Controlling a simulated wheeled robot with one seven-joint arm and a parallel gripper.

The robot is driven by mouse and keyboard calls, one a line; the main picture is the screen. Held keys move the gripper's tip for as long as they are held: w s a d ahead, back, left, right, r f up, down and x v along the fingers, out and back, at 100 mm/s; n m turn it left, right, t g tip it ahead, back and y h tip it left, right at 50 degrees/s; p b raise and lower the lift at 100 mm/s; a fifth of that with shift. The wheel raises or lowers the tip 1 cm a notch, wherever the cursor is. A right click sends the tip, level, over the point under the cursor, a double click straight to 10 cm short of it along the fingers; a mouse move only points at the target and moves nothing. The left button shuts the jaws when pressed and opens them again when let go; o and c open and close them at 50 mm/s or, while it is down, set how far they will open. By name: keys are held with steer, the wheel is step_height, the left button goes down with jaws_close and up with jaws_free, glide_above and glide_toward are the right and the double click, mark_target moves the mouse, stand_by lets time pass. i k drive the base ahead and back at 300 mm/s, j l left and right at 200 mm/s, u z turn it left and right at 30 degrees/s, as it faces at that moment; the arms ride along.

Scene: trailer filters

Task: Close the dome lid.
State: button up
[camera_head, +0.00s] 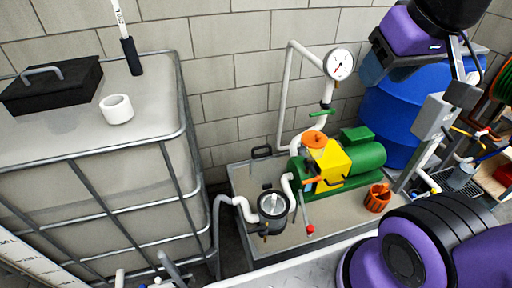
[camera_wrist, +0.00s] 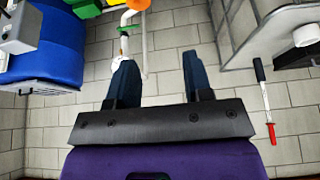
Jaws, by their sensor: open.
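A flat black box-like piece with a grey handle (camera_head: 50,85) lies on top of the pale caged tank (camera_head: 75,135) at the left in the head view; it may be the dome lid, but I cannot tell for certain. A short white open ring (camera_head: 117,109) stands to its right on the tank top. In the wrist view the ring (camera_wrist: 306,36) shows at the upper right. My gripper (camera_wrist: 158,68) is open and empty, its two dark blue fingers apart before a block wall. In the head view it is at the upper right, far from the tank.
A green and yellow pump (camera_head: 345,160), a strainer pot (camera_head: 272,204), white pipes and a gauge (camera_head: 339,64) fill the middle. A blue drum (camera_head: 395,120) stands at the right.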

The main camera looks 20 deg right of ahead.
mark_target(263, 164)
steer(key=k+l+z, duration=0.1)
steer(key=l, duration=0.2)
steer(key=l+z, duration=0.15)
steer(key=l, duration=0.3)
steer(key=i+l+z, duration=0.2)
steer(key=l, duration=0.2)
steer(key=i+l+z, duration=0.15)
steer(key=i+l, duration=0.05)
steer(key=i, duration=0.1)
